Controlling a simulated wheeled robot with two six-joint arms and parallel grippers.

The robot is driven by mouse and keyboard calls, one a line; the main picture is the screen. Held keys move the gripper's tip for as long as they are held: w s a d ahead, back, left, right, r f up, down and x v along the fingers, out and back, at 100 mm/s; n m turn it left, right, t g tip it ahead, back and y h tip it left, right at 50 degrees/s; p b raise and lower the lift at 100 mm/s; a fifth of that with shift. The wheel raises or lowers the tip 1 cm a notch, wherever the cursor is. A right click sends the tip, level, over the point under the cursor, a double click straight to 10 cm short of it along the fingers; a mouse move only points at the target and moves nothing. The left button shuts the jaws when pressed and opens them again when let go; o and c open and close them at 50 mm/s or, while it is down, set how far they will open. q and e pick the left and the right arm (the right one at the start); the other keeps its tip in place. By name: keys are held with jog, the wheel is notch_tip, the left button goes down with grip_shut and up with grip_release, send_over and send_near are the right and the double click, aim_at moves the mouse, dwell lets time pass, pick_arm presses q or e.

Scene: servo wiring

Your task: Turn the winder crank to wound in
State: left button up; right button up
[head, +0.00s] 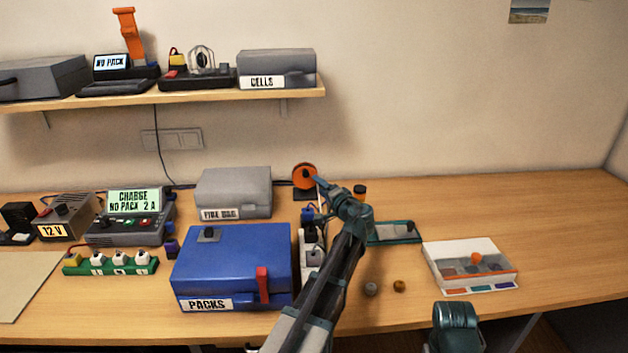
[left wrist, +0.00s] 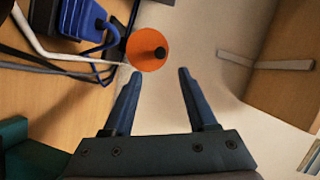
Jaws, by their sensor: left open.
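The winder is an orange disc (head: 304,176) on a dark base, standing at the back of the bench right of the grey case. Its crank shows as a dark knob (left wrist: 160,52) on the disc face in the left wrist view. My left gripper (head: 318,181) is at the winder's right side in the head view. In the left wrist view the open left gripper (left wrist: 158,85) has the orange disc ahead, beyond its fingertips, with nothing between the fingers. I cannot tell whether a fingertip touches the disc. My right arm shows at the bottom right, its fingers not visible.
A blue PACKS case (head: 232,262) and a grey case (head: 236,190) stand left of my left arm. A white power strip (head: 312,258) is close beside it. A green tray (head: 394,232) and a white box (head: 470,262) lie right. The far right bench is clear.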

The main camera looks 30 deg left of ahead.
pick_arm(q)
jog(key=v, duration=0.4)
jog(key=shift+s+d, duration=0.25)
jog(key=shift+d, duration=0.05)
